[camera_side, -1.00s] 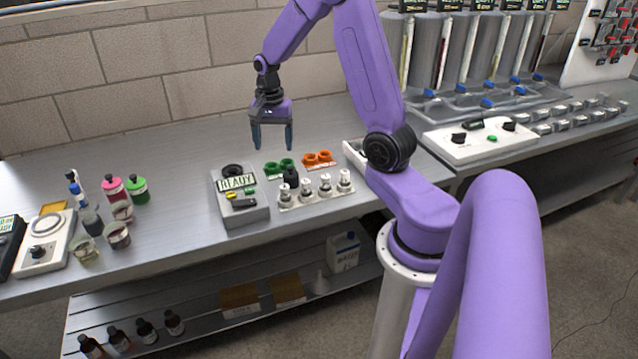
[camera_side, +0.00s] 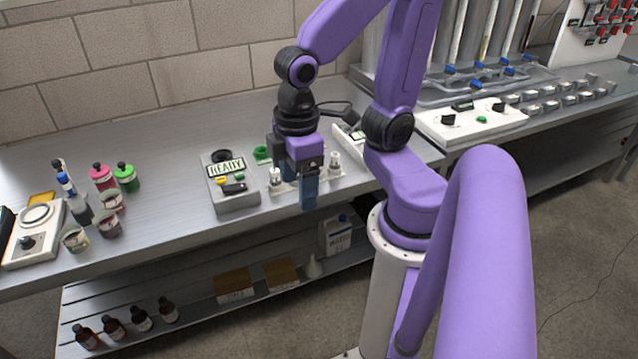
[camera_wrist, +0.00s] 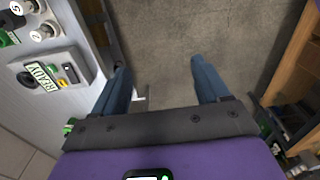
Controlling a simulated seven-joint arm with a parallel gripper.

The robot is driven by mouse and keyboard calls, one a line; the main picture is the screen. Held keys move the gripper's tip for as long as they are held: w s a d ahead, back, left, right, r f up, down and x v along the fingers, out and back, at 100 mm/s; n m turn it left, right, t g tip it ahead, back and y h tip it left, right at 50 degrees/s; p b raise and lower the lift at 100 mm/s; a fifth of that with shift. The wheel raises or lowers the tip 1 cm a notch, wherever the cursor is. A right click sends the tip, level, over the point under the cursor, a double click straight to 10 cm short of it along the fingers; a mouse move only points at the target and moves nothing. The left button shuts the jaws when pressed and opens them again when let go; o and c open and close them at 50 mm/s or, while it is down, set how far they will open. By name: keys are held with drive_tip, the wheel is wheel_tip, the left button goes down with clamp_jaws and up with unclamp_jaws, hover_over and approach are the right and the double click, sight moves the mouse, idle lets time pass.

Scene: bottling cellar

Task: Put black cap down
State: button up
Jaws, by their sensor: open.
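My gripper (camera_side: 300,186) is open at the bench's front edge, in front of the white rack (camera_side: 258,190) of small silver-topped bottles. In the wrist view its two blue fingers (camera_wrist: 163,86) stand apart with only bare floor between them. I cannot make out the black cap for sure in either current view; the gripper covers the middle of the rack in the side view. A green cap holder (camera_side: 262,154) shows partly behind the gripper. In the wrist view, numbered bottle tops (camera_wrist: 42,31) are at the upper left.
A grey device with a READY display (camera_side: 226,169) stands left of the rack. Pink (camera_side: 102,177) and green (camera_side: 127,178) bottles and several jars stand farther left. A white control box (camera_side: 470,122) is at right. The bench between the device and the bottles is clear.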

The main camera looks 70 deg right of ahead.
drive_tip(key=s+n, duration=0.3)
drive_tip(key=s, duration=0.1)
drive_tip(key=shift+r, duration=0.1)
